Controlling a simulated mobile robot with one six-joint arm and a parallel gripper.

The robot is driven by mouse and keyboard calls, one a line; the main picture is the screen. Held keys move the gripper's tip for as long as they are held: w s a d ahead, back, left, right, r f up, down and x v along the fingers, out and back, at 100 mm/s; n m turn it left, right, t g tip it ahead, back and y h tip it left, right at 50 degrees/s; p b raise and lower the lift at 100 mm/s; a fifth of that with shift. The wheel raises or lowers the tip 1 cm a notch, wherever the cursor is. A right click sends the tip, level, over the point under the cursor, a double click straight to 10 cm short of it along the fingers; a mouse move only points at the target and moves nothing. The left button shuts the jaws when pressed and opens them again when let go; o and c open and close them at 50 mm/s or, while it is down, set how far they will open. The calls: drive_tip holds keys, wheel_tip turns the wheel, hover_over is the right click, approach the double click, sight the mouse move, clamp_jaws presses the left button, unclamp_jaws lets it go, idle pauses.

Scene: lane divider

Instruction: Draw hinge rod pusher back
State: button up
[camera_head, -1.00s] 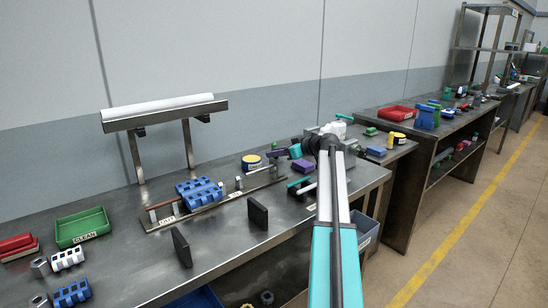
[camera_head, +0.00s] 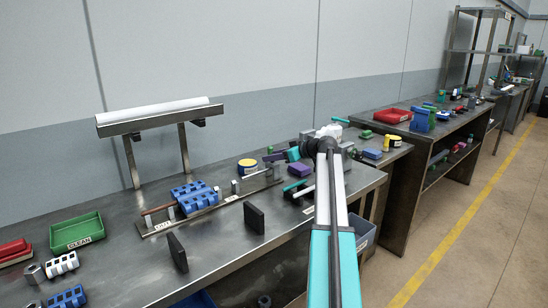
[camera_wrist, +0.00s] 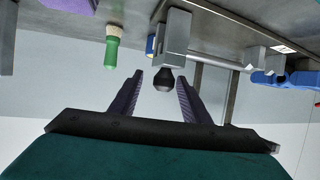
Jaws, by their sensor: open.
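The hinge rod pusher appears as a grey block (camera_wrist: 176,38) with a black knob (camera_wrist: 163,82) in the wrist view. A thin rod runs from it to the right toward blue hinge parts (camera_wrist: 285,78). My gripper (camera_wrist: 158,78) is open, its dark fingers on either side of the knob with gaps visible; it looks not gripped. In the head view my gripper (camera_head: 274,157) is at the right end of the fixture plate (camera_head: 219,202), by the grey post (camera_head: 277,172). The blue hinge (camera_head: 195,196) lies toward the plate's left, with a brown rod (camera_head: 157,210) beside it.
Two black upright plates (camera_head: 177,252) stand in front of the fixture. A purple block (camera_head: 300,170) and a yellow tin (camera_head: 248,165) are near my gripper. A green bin (camera_head: 77,233) sits left. A green-handled tool (camera_wrist: 112,43) shows left of the knob in the wrist view.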

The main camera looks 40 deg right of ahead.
drive_tip(key=v, duration=1.3)
drive_tip(key=shift+s, duration=0.2)
drive_tip(key=shift+s+d, duration=0.1)
drive_tip(key=shift+d, duration=0.05)
